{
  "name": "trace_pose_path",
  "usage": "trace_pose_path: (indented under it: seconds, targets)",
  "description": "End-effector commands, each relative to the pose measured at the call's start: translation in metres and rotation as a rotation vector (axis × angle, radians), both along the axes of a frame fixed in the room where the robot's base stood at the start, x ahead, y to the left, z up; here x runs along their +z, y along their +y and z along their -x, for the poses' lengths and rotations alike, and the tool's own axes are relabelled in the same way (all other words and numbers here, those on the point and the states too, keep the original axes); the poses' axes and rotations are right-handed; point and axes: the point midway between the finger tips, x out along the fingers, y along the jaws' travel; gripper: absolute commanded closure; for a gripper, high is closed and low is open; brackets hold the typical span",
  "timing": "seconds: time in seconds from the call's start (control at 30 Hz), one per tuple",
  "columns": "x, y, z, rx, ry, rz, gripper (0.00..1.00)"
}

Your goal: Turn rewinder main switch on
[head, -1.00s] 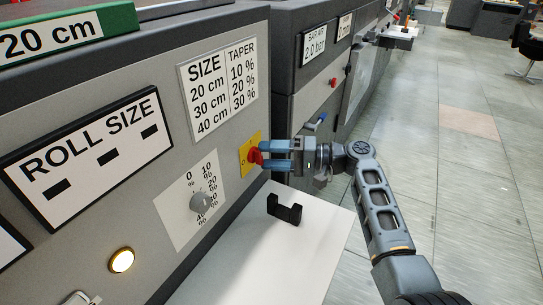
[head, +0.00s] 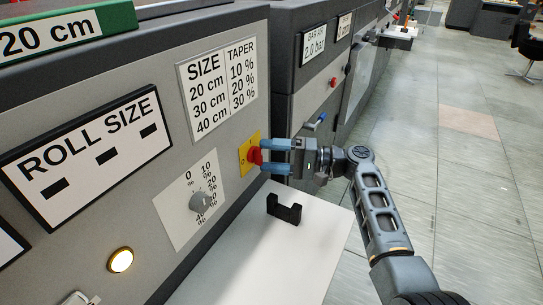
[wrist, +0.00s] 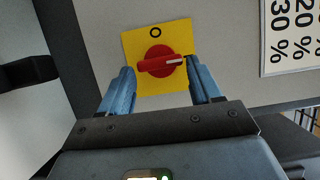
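The main switch is a red rotary knob (head: 255,156) on a yellow plate (head: 244,161) on the grey machine panel. In the wrist view the knob (wrist: 155,64) lies crosswise, its white pointer line towards the right. An O mark shows on the plate above the knob there, so the pointer is turned about a quarter turn from it.
A grey taper dial (head: 202,202) and a lit round lamp (head: 121,260) are on the same panel. A white shelf (head: 290,240) with a black bracket (head: 285,208) lies below my gripper. Open floor is to the right.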

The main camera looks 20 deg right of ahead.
Motion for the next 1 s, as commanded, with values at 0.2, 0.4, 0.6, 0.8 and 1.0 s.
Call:
trace_pose_path:
  seconds: [0.2, 0.4, 0.6, 0.8, 1.0]
  targets:
    - [0.0, 0.001, 0.0, 0.002, -0.001, 0.001, 0.19]
    - [0.0, 0.0, 0.001, 0.002, -0.002, 0.001, 0.19]
    - [-0.001, -0.017, 0.011, -0.001, -0.003, 0.002, 0.19]
    - [-0.001, -0.046, 0.028, -0.001, -0.003, 0.002, 0.19]
    - [-0.001, -0.063, 0.039, 0.001, -0.002, 0.001, 0.19]
